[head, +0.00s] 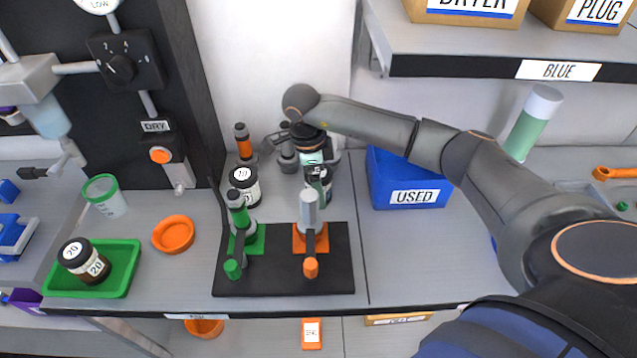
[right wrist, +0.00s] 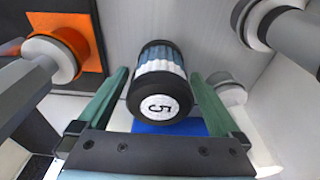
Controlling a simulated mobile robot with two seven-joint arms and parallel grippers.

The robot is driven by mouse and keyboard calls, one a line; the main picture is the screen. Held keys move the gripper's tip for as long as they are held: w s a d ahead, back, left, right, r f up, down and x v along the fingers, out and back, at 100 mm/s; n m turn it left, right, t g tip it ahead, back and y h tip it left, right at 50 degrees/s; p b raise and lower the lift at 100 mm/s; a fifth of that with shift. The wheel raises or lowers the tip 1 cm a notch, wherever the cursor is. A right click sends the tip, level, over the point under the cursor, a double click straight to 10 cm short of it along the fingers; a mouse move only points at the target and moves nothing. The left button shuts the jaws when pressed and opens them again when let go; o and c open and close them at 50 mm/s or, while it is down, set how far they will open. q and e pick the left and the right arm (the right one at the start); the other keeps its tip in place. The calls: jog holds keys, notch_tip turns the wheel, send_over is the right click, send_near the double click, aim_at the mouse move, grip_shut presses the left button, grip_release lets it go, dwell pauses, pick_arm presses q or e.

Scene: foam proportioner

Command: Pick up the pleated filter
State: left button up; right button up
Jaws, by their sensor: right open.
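The pleated filter (right wrist: 161,83) has white and blue pleats and a black end cap marked 5. In the right wrist view it lies between the two green fingers of my right gripper (right wrist: 160,80), which is open, with visible gaps on both sides. In the head view, my right gripper (head: 314,166) is behind the black base plate, coming in from the right. The filter (head: 319,184) shows only partly there, below the hand. My left gripper is not in view.
A black base plate (head: 283,282) carries a green and an orange fitting in front. A filter marked 10 (head: 244,184) stands to the left. The blue USED bin (head: 405,190) is to the right.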

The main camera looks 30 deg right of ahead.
jog(key=shift+f, duration=0.85)
jog(key=shift+c, duration=0.2)
jog(key=c, duration=1.3)
notch_tip(320, 180, up, 10)
jog(key=shift+f+b, duration=0.15)
jog(key=shift+b, duration=0.3)
jog(key=shift+r, duration=0.25)
jog(key=shift+s, duration=0.15)
